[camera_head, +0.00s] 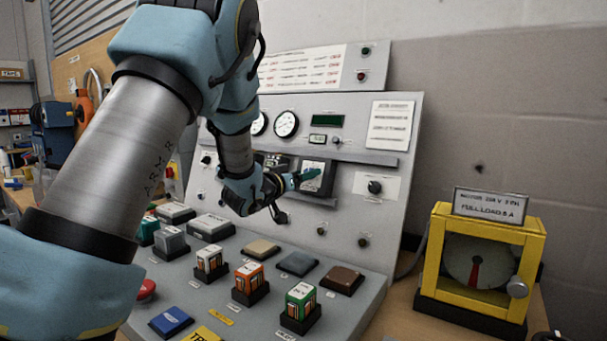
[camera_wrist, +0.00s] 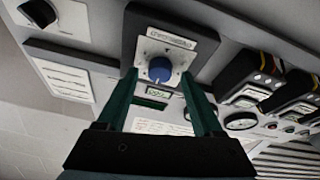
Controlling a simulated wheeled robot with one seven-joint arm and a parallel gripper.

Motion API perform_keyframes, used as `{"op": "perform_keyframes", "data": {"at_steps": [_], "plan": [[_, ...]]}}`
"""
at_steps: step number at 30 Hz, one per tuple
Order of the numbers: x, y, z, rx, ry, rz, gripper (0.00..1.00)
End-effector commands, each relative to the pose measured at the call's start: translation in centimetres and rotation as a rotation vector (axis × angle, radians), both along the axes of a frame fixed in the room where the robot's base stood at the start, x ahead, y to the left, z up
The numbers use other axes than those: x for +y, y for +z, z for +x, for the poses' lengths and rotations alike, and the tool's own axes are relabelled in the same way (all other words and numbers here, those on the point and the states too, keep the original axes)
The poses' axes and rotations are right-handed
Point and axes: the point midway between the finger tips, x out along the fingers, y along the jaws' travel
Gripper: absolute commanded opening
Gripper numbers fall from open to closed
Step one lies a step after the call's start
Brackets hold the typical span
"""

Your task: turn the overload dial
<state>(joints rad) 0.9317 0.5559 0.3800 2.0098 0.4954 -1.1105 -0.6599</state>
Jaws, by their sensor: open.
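A blue round dial (camera_wrist: 160,69) sits on a white scale plate (camera_wrist: 176,50) in a dark housing in the wrist view. My gripper (camera_wrist: 159,77) is open, with one green finger on each side of the dial. Gaps show between the fingers and the dial, and how deep the tips reach is unclear. In the head view my gripper (camera_head: 306,177) is in front of the white-faced module (camera_head: 313,167) on the upright panel. The fingers hide the dial there. A sign (camera_head: 489,204) reads motor, full load 8 A.
The sign stands on a yellow-framed box (camera_head: 436,262) with a round gauge. A black knob (camera_head: 375,187) is right of the module. A ledge (camera_head: 350,154) runs above it. Coloured blocks, including a green one (camera_head: 300,300), stand on the sloping desk below my arm.

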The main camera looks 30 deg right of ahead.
Motion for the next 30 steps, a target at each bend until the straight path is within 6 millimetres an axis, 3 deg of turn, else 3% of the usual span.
{"op": "perform_keyframes", "data": {"at_steps": [5,23,30], "plan": [[0.02,-0.02,0.0,0.0,0.0,0.0,0.67],[0.04,-0.01,-0.01,0.0,0.0,0.0,0.0],[0.04,-0.02,-0.01,-0.001,0.0,0.0,0.0]]}}
